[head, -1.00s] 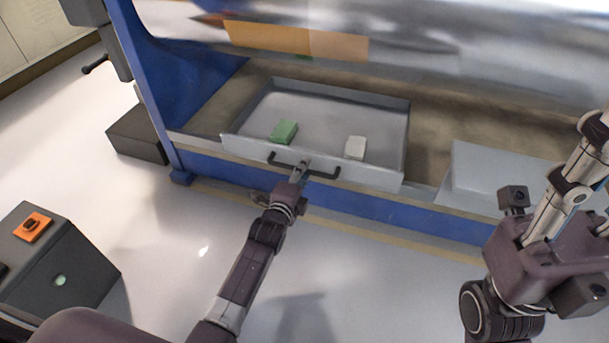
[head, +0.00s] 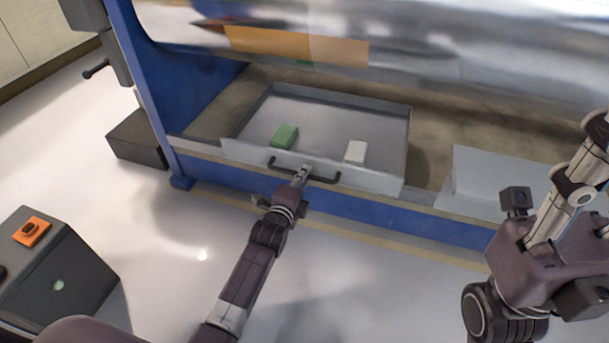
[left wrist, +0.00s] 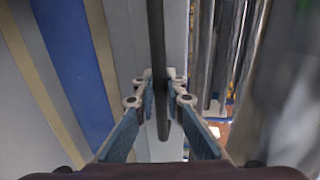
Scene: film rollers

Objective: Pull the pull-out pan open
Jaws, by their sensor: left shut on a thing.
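The pull-out pan (head: 376,178) is a shallow grey metal tray in the lower part of the blue-framed machine. It stands partly out over the front ledge. Its dark bar handle (head: 325,180) is on the front wall and shows as a dark rod in the left wrist view (left wrist: 156,40). My left gripper (head: 304,172) is shut on the handle, with its fingers on both sides of the bar in the left wrist view (left wrist: 160,85). A green block (head: 284,136) and a white block (head: 355,152) lie inside the pan. The fingers of my right gripper are not visible.
The machine's blue frame (head: 400,218) runs below the pan. A grey box-like part (head: 490,180) is to its right. A dark control box with an orange button plate (head: 32,232) stands at lower left. The pale floor in front is clear around my left arm.

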